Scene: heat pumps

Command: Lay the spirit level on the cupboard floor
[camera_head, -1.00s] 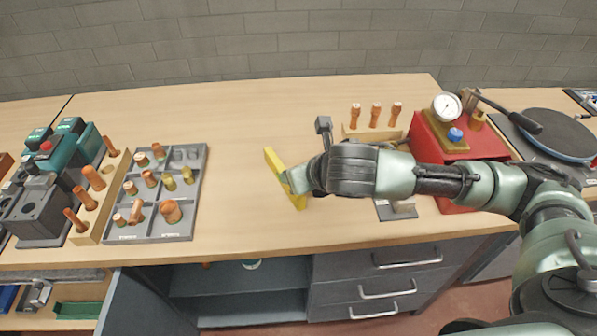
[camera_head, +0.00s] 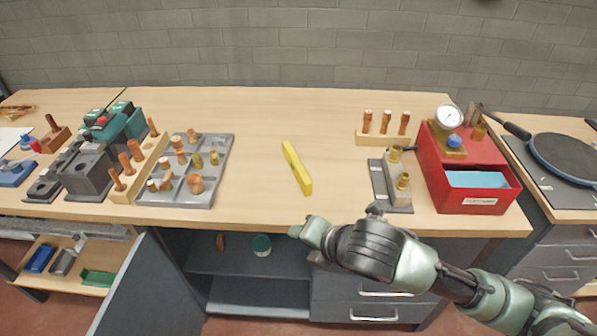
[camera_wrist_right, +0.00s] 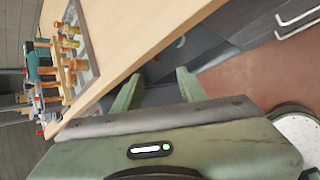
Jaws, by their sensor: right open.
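The spirit level, a yellow bar (camera_head: 297,168), lies on the bench top in the middle of the head view, clear of any gripper. My right gripper (camera_head: 302,229) is in front of the bench's front edge, below and apart from the level. It is open and empty; both green fingers show spread in the right wrist view (camera_wrist_right: 160,88), with nothing between them. The open cupboard (camera_head: 250,294) is under the bench, with its grey door (camera_head: 138,285) swung out to the left. My left gripper is not in view.
A round green-and-white item (camera_head: 262,245) is inside the cupboard. Grey drawers (camera_head: 365,290) stand right of it. On the bench are a grey tray of copper fittings (camera_head: 215,190), a wooden peg rack (camera_head: 383,137) and a red box (camera_head: 465,165). The bench around the level is clear.

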